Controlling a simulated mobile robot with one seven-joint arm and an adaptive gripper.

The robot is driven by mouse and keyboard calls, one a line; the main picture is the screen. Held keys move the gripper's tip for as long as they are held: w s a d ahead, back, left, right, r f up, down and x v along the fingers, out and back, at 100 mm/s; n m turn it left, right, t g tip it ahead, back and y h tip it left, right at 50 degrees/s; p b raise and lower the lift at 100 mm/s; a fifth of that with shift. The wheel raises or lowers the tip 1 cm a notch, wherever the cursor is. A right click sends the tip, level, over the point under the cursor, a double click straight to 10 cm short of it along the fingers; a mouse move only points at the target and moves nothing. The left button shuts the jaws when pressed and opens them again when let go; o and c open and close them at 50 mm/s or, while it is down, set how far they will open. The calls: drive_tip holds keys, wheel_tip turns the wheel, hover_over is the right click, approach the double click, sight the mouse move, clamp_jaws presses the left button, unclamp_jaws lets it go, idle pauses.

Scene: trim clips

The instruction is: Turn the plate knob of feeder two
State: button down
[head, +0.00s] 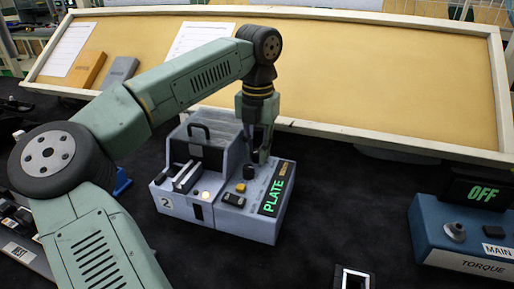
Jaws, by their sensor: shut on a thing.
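Feeder two (178,208) is a grey-blue box marked "2" on the dark table, in the middle of the head view. A black display (276,190) on its right side reads "PLATE" in green. A dark knob (249,171) stands on its top towards the back right. My gripper (256,162) points down at the feeder from above and is shut on the plate knob. The fingers partly hide the knob, so its turned angle cannot be read.
The feeder top also bears a black handle (198,127), a yellow button (241,187) and a black switch (232,200). A blue torque box (450,250) with an "OFF" display stands at the right. A tan framed board (380,80) lies behind.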

idle(0.3)
drive_tip(key=c, duration=1.4)
unclamp_jaws()
